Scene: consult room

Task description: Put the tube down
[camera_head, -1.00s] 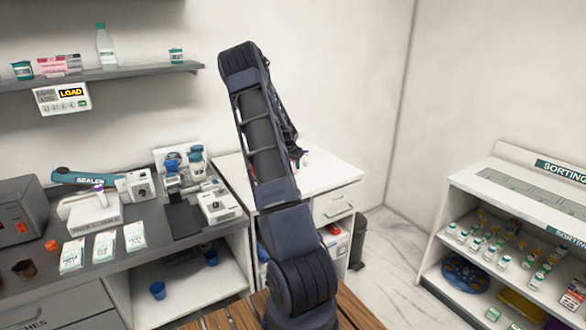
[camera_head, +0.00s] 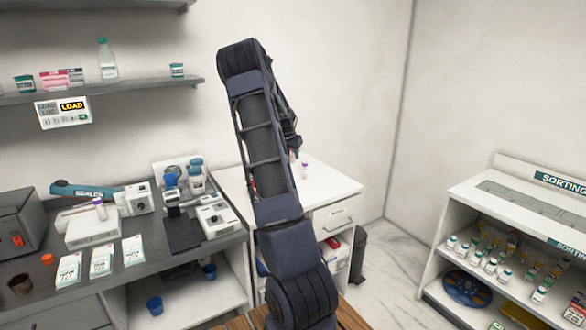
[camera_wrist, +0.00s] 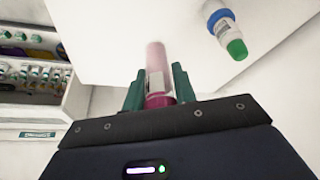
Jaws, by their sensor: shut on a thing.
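In the wrist view, my gripper (camera_wrist: 158,86) has its green fingers shut on a tube (camera_wrist: 156,62). The tube has a magenta cap at the near end, a pale pinkish body and a white label. Its far end points at a white surface (camera_wrist: 105,35); I cannot tell if it touches. In the head view, my arm hides most of the gripper, which is over the white cabinet (camera_head: 335,187) in the corner.
A green-capped vial (camera_wrist: 225,32) is on the white surface, right of the held tube. In the head view, a grey counter (camera_head: 190,262) on the left carries a sealer (camera_head: 138,199), cards and devices. A sorting shelf (camera_head: 500,215) with several vials stands right. Floor shows between cabinet and shelf.

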